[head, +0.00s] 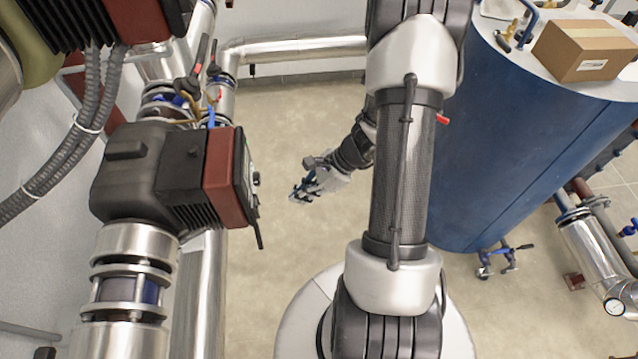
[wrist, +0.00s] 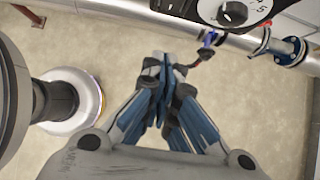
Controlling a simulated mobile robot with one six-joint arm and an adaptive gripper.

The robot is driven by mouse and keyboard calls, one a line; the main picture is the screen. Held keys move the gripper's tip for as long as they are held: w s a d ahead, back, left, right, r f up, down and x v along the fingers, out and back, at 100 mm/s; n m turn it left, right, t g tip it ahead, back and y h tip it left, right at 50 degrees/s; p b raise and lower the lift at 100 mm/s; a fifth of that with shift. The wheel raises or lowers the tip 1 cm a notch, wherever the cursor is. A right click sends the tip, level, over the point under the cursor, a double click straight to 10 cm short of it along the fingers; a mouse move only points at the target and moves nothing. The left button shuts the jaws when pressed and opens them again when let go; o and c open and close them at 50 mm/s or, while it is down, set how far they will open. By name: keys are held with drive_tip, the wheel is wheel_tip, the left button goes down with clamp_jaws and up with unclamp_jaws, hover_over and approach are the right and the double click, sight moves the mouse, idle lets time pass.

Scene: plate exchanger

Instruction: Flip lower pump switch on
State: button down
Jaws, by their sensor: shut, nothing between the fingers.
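The lower pump (head: 165,175), a black motor body with a dark red front section, sits on the vertical metal pipe at the left of the head view. Its dark front panel faces right, edge-on, with a small knob (head: 256,178) sticking out. In the wrist view, a round black knob (wrist: 232,13) on a white dial shows at the top edge, partly cut off. I cannot tell the switch's setting. My gripper (head: 297,196) is shut and empty, right of the pump and apart from it. Its blue-grey fingers (wrist: 160,75) meet below and left of the dial.
Another pump (head: 140,20) with grey hoses (head: 92,100) is at the upper left. A large blue tank (head: 510,150) bearing a cardboard box (head: 585,50) stands at right. A silver pipe (head: 295,50) runs along the back wall. Open floor (head: 275,125) lies between pump and tank.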

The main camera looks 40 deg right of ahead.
drive_tip(key=shift+d+f+p+v, duration=0.15)
drive_tip(key=shift+p+v, duration=0.1)
drive_tip(key=shift+v, duration=0.9)
drive_tip(key=shift+d+f+p+v, duration=0.15)
drive_tip(key=shift+p+v, duration=0.05)
drive_tip(key=shift+v, duration=0.95)
drive_tip(key=shift+s, duration=0.15)
